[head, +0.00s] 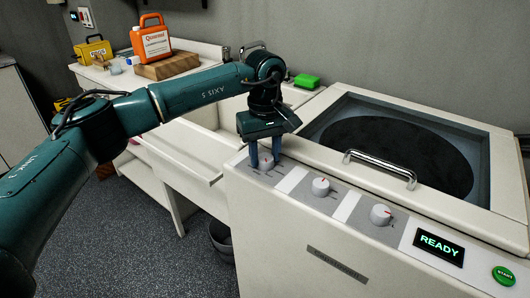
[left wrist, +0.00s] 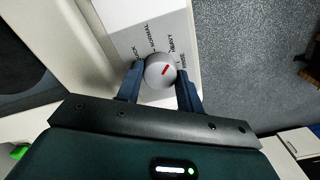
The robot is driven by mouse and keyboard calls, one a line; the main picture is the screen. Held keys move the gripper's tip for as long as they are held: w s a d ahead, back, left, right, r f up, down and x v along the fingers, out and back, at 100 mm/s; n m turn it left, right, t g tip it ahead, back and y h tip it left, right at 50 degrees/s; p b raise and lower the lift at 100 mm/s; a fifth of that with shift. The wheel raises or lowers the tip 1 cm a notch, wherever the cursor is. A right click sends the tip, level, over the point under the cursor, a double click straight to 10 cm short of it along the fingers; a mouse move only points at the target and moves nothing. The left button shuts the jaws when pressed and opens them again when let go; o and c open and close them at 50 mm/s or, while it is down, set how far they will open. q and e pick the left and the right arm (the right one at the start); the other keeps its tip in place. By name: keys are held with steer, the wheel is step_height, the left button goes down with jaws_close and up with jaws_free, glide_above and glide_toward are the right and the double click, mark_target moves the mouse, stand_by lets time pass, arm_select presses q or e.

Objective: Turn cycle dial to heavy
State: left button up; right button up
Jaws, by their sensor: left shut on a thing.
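The cycle dial (head: 267,164) is the leftmost of three pale knobs on the white machine's sloped front panel. In the left wrist view the dial (left wrist: 158,75) has a red mark pointing to the upper right, toward the HEAVY and RINSE labels; I cannot tell exactly which one it lines up with. NORMAL and a partly hidden label ending in "CK" are to the left. My left gripper (head: 265,156) comes down from above with its blue fingers shut on the dial, one on each side. My right gripper is not in view.
Two more knobs (head: 320,186) (head: 381,215), a READY display (head: 439,246) and a green start button (head: 503,275) are to the right. A metal lid handle (head: 380,167) stands up behind the panel. A white sink unit (head: 185,150) is to the left, with open floor below.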

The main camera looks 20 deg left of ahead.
mark_target(265, 157)
arm_select(q)
steer(key=shift+r, duration=0.1)
steer(key=o, duration=1)
step_height(265, 157, up, 13)
